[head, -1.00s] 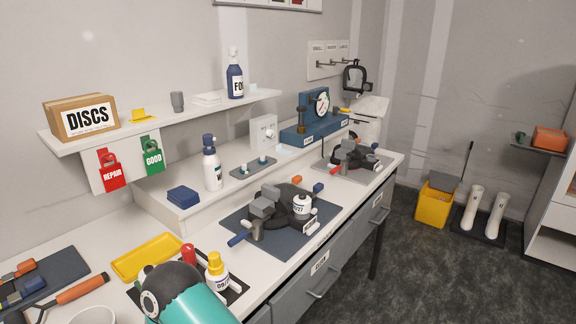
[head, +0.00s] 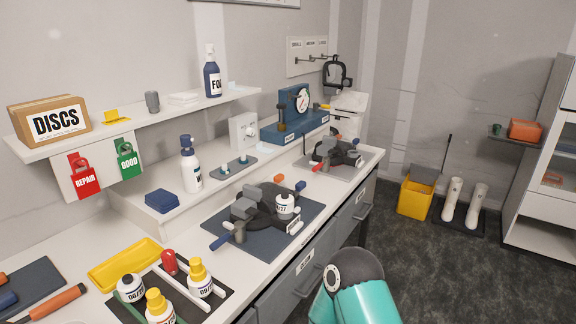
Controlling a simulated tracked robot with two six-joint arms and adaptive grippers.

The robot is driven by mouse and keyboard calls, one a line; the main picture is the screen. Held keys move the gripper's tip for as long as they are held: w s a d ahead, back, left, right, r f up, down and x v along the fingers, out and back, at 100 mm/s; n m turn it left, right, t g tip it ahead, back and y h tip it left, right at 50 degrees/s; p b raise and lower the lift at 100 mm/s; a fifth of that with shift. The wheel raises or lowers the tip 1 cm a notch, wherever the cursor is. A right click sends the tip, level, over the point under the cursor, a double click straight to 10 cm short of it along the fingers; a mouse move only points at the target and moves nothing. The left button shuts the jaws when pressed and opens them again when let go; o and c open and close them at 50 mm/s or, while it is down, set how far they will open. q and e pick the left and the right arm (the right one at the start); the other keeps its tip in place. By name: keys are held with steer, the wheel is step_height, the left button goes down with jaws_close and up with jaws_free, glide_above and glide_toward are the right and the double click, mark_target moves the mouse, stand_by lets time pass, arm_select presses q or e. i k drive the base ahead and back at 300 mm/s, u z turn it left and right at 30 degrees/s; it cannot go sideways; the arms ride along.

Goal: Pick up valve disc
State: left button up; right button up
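I cannot make out a valve disc in the head view. A cardboard box labelled "DISCS" (head: 50,121) stands on the left end of the wall shelf; what it holds is hidden. A dark valve-like assembly (head: 262,203) with grey blocks, a blue handle and a white labelled bottle sits on a dark blue mat (head: 281,240) on the bench. A similar assembly (head: 338,153) with a red handle sits on a grey mat further back. Neither gripper shows; only a teal and dark part of my arm enters at the bottom.
Bottles with yellow caps (head: 200,278) stand at the front left near an empty yellow tray (head: 124,264). The shelf (head: 150,121) carries a blue bottle (head: 212,78). A blue gauge stand (head: 294,118) is at the back. Open floor (head: 430,270) lies right of the bench.

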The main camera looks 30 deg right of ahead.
mark_target(243, 160)
steer(key=z, duration=0.6)
steer(key=k, duration=0.8)
steer(key=z, duration=0.3)
steer(key=i, duration=0.85)
steer(key=u, duration=0.3)
